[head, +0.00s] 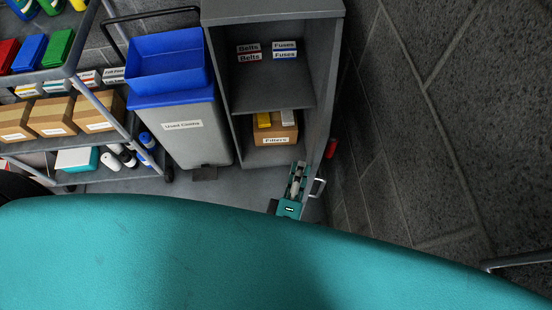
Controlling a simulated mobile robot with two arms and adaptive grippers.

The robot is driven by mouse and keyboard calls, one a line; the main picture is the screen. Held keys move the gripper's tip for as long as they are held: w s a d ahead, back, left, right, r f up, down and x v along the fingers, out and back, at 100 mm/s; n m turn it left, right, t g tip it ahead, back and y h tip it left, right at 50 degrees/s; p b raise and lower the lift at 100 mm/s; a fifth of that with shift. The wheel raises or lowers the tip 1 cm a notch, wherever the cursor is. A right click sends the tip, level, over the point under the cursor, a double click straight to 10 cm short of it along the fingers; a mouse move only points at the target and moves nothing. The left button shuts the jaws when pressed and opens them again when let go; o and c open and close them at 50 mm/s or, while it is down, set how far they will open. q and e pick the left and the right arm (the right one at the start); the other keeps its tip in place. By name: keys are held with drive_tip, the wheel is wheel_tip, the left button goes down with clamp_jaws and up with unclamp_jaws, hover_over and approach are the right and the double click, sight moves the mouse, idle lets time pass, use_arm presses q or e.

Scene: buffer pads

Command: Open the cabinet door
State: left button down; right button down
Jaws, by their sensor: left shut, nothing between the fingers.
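The grey cabinet (272,11) stands upright in the middle of the head view with its front open and its shelves showing. Its door (329,115) appears swung out along the right side, seen nearly edge-on. A pale metal handle (319,187) sticks out from the door's right, outer face. My left gripper (300,168) is shut and empty. It is at the door's inner side, just left of the handle, in front of the lower cabinet opening; whether it touches the door I cannot tell. My right gripper is out of view.
A dark block wall (450,120) is close on the right, with a red object (331,148) near the door.

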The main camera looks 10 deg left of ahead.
sight(314, 168)
use_arm(q)
drive_tip(key=shift+d, duration=1.65)
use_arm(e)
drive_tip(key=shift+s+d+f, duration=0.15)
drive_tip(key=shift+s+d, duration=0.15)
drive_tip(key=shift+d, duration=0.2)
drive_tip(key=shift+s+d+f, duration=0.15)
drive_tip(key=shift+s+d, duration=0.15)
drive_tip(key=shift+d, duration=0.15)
use_arm(q)
drive_tip(key=shift+a, duration=0.1)
